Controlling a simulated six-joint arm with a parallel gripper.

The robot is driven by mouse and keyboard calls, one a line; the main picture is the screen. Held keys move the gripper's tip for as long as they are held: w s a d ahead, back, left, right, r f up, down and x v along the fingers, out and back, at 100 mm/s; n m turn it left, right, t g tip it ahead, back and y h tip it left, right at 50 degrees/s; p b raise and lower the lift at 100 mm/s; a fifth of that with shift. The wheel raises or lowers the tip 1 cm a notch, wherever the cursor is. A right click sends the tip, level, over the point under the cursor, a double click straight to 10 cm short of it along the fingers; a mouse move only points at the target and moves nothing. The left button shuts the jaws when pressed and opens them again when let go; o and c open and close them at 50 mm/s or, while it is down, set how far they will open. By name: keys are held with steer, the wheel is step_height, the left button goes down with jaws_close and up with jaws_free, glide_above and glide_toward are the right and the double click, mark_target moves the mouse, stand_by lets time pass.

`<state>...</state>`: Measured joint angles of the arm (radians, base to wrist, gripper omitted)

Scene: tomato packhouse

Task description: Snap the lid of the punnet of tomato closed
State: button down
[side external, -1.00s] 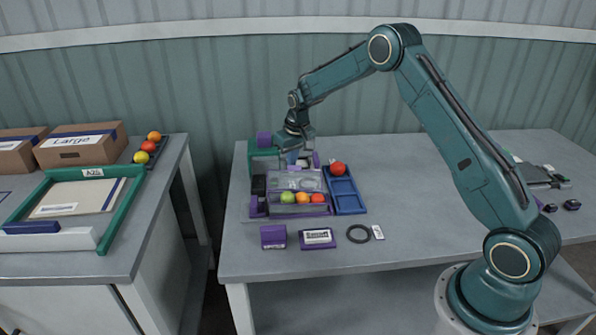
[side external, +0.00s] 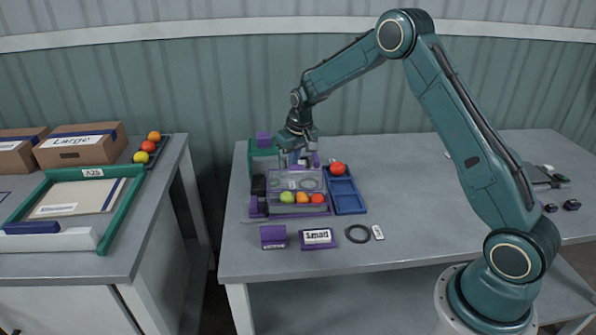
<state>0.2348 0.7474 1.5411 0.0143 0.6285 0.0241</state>
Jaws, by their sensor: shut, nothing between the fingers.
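The punnet (side external: 326,209) stands on the bench with a row of green, orange and red tomatoes (side external: 303,198) along its near side. Its clear lid (side external: 297,181) shows behind the tomatoes, on the side towards my gripper; I cannot tell its exact tilt from here. My gripper (side external: 304,163) points down just behind the lid, shut and empty. Its fingertips are small and partly hidden, so I cannot tell whether they touch the lid.
A blue tray (side external: 345,190) with one red tomato (side external: 337,168) stands right of the punnet. A purple block (side external: 273,237), a "Small" label (side external: 317,237) and a black ring (side external: 358,233) lie in front. A green box (side external: 262,159) stands behind left.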

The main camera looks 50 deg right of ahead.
steer(key=shift+s+a+f, duration=0.25)
steer(key=shift+s+a, duration=0.2)
steer(key=shift+s, duration=0.05)
steer(key=shift+s+a+f, duration=0.2)
steer(key=shift+s+a, duration=0.25)
steer(key=shift+s+a+r, duration=0.3)
steer(key=shift+s+a, duration=0.35)
steer(key=shift+s, duration=0.25)
steer(key=shift+w+d+r, duration=0.15)
steer(key=shift+w+r, duration=0.05)
steer(key=shift+r, duration=0.05)
steer(key=shift+r, duration=0.75)
steer(key=w+v, duration=0.1)
steer(key=v, duration=0.5)
steer(key=shift+d+r, duration=0.25)
steer(key=shift+r, duration=0.1)
steer(key=shift+w, duration=0.1)
